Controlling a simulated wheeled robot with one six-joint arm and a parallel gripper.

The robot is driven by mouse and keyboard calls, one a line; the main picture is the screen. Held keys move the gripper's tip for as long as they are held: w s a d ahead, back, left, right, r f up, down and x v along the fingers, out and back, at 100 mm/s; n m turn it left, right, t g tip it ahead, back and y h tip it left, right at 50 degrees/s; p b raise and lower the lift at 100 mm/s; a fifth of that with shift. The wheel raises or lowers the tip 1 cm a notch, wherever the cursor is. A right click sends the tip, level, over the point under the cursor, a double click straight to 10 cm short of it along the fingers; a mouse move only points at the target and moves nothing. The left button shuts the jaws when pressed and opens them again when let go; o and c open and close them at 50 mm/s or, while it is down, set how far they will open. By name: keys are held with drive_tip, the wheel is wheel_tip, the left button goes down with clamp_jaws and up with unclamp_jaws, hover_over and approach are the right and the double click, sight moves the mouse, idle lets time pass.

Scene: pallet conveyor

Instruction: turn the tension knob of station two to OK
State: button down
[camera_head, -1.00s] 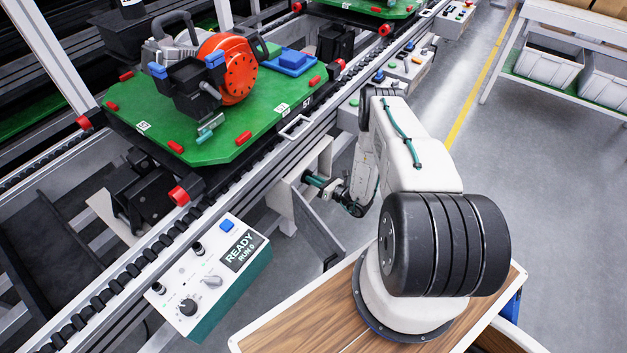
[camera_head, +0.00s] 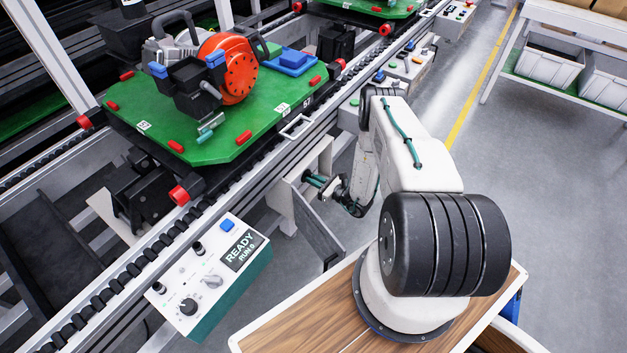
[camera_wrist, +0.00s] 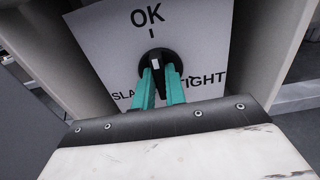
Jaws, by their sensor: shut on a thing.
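The tension knob (camera_wrist: 157,62) is a black round knob with a white mark, on a white panel (camera_wrist: 108,40) in the wrist view. The panel reads OK at the top, SLA(CK) at lower left, partly hidden, and TIGHT at lower right. The white mark points up toward the OK tick. My gripper (camera_wrist: 161,80) has two teal fingers shut on the knob, one on each side. In the head view my gripper (camera_head: 314,181) reaches to a grey bracket under the conveyor's edge; the knob is hidden there.
A control box (camera_head: 213,270) reading READY RUN 0 stands at lower left. A green pallet (camera_head: 240,115) with an orange-and-grey machine (camera_head: 222,68) sits on the conveyor. More control boxes (camera_head: 408,65) line the conveyor farther back. Grey floor lies open at the right.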

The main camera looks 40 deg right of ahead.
drive_tip(key=c, duration=1.4)
unclamp_jaws()
drive_tip(key=shift+c, duration=0.2)
drive_tip(key=v, duration=0.7)
drive_tip(key=shift+s, duration=0.4)
